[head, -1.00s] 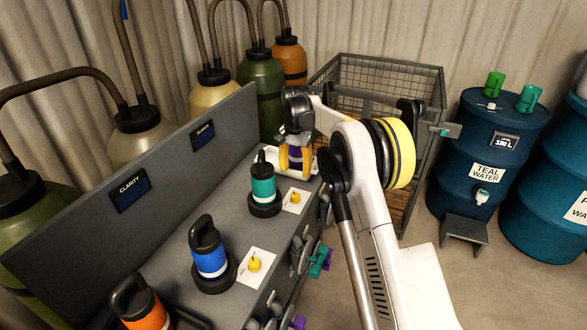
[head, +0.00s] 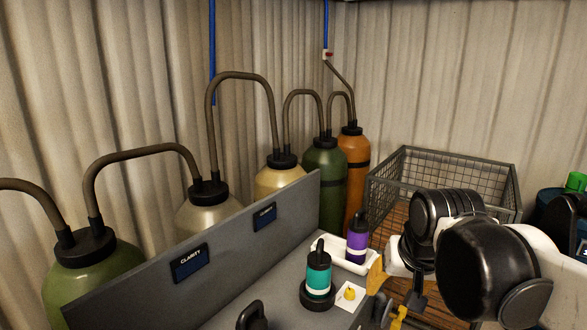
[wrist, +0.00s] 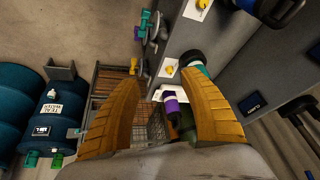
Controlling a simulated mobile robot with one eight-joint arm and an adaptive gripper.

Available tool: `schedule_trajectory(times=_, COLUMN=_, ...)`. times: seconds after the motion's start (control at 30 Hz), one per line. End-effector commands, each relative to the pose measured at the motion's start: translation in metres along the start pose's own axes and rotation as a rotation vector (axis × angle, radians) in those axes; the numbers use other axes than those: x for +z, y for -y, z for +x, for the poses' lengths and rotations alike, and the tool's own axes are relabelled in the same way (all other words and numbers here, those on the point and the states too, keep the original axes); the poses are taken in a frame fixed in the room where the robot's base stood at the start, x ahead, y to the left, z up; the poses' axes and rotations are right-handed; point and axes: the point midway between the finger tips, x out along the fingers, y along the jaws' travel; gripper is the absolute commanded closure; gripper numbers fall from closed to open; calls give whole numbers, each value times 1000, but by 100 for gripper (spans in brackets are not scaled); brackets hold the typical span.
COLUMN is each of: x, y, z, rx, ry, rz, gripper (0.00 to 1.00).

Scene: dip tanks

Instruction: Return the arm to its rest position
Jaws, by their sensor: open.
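My gripper (head: 382,292) is open and empty, low at the right of the head view, beside the far end of the grey bench. In the wrist view its two orange fingers (wrist: 165,92) are spread wide. A purple canister (head: 357,246) with a black handle stands upright in a white tray (head: 340,256) at the bench's far end. In the wrist view the purple canister (wrist: 173,104) shows between the fingers, apart from them. My white and black arm is folded at the right of the head view and hides part of the mesh crate.
A teal canister (head: 319,275) stands on the bench (head: 262,290) near a white card with a yellow knob (head: 350,294). A wire mesh crate (head: 450,165) is behind my arm. Gas bottles with hoses line the wall behind the bench's panel (head: 230,245). Blue drums (wrist: 50,105) stand beyond the crate.

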Motion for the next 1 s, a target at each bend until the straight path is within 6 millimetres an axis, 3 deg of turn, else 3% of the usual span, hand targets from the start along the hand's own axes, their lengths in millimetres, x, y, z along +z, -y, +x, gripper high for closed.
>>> schedule_trajectory(times=0.03, x=24, y=-4, z=-5, rx=-4, ry=-25, rz=-25, gripper=48)
schedule_trajectory(times=0.1, x=52, y=-9, z=-7, rx=-8, ry=-60, rz=-62, gripper=48)
schedule_trajectory(times=0.2, x=86, y=-15, z=-6, rx=-12, ry=-103, rz=-107, gripper=48)
schedule_trajectory(times=0.33, x=115, y=-20, z=-1, rx=-14, ry=-143, rz=-149, gripper=48)
schedule_trajectory(times=0.5, x=128, y=-22, z=2, rx=-14, ry=-162, rz=-168, gripper=48)
schedule_trajectory(times=1.0, x=128, y=-22, z=2, rx=-14, ry=-162, rz=-168, gripper=48)
